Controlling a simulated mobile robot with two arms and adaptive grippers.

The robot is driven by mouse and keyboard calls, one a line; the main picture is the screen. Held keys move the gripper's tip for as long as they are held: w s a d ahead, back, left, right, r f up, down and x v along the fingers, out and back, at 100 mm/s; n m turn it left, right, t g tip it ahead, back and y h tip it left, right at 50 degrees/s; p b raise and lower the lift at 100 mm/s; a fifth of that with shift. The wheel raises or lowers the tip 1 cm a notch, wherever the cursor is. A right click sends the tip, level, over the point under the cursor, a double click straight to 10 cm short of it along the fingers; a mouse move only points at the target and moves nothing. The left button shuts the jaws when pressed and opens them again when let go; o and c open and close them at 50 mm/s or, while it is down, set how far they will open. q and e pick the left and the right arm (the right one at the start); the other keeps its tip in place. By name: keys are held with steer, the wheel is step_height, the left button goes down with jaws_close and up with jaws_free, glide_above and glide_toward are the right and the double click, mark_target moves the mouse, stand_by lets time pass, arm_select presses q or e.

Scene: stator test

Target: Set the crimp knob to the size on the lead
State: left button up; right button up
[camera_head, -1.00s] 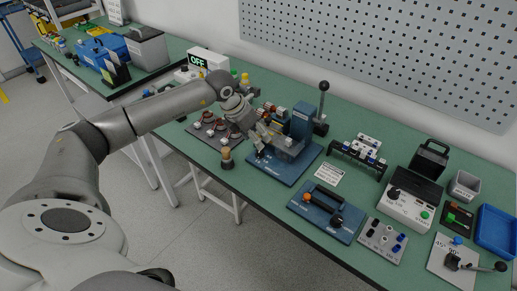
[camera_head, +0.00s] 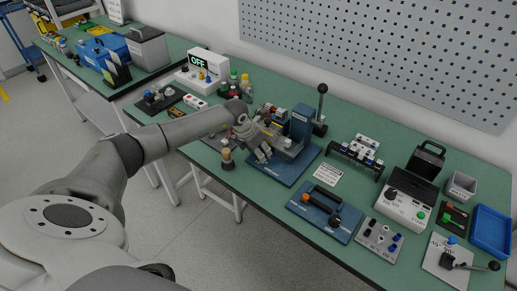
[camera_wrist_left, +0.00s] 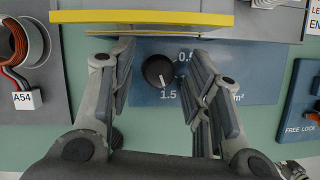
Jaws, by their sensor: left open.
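The crimp knob (camera_wrist_left: 158,72) is a round black dial on a blue plate (camera_wrist_left: 262,84), between my fingers in the left wrist view. Its white pointer points down, slightly right, toward the printed "1.5". "0.5" is printed at its upper right; other lettering is partly behind the right finger. My left gripper (camera_wrist_left: 158,88) is open, fingers either side of the knob with gaps. In the head view, my left gripper (camera_head: 262,152) is over the front of the blue crimp press (camera_head: 286,176). A white tag (camera_wrist_left: 27,99) reading "A54" sits by red and dark leads. No lead size is legible.
A yellow-edged bar (camera_wrist_left: 142,18) crosses above the knob in the wrist view. A blue fixture with an orange knob (camera_head: 326,212) is to the right. A white sign (camera_head: 328,175) lies between.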

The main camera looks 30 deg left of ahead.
arm_select(q)
steer(key=shift+c, duration=0.3)
jaws_close()
steer(key=shift+d+n+y, duration=0.1)
steer(key=shift+n+y, duration=0.8)
steer(key=shift+n, duration=1.4)
steer(key=shift+o, duration=0.3)
jaws_free()
